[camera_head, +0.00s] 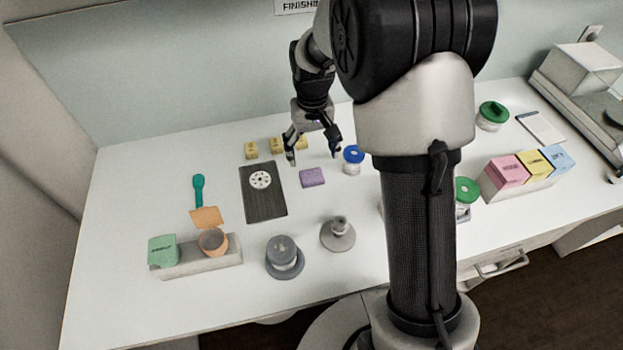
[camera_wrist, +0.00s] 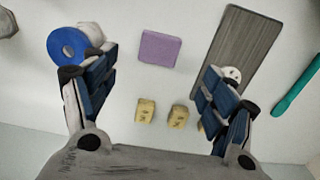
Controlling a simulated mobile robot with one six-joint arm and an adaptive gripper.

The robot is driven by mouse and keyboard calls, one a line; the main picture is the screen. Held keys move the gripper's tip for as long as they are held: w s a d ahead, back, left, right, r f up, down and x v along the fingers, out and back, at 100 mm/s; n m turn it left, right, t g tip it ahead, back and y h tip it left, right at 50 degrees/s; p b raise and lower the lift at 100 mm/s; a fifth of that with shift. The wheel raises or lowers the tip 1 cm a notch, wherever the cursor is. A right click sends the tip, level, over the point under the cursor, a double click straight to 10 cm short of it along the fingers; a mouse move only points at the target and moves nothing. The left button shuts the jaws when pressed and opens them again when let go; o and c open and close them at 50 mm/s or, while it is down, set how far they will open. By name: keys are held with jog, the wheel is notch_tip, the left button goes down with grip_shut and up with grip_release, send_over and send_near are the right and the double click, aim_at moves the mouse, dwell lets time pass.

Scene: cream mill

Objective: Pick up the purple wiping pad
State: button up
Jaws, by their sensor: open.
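The purple wiping pad (camera_head: 312,177) lies flat on the white table, between a dark board and a blue-lidded jar. In the wrist view the pad (camera_wrist: 159,48) is a small purple rectangle ahead of the fingertips, between their lines. My gripper (camera_head: 312,156) is open and empty, above the table on the far side of the pad. Its two fingers (camera_wrist: 160,80) are spread wide in the wrist view. The pad is fully visible and nothing touches it.
The dark board (camera_head: 263,205) with a white disc lies left of the pad. The blue-lidded jar (camera_head: 352,161) stands close on the right. Several yellow blocks (camera_head: 251,150) sit behind. Grey weights (camera_head: 338,235) stand in front. A teal spoon (camera_head: 198,190) lies further left.

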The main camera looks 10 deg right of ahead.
aim_at(312, 175)
jog(key=f+b, duration=0.3)
jog(key=f, duration=0.6)
jog(key=shift+w+f, duration=0.2)
jog(key=shift+r, duration=0.1)
jog(key=shift+c, duration=0.6)
jog(key=c, duration=0.8)
notch_tip(312, 175, up, 20)
jog(key=p, duration=0.6)
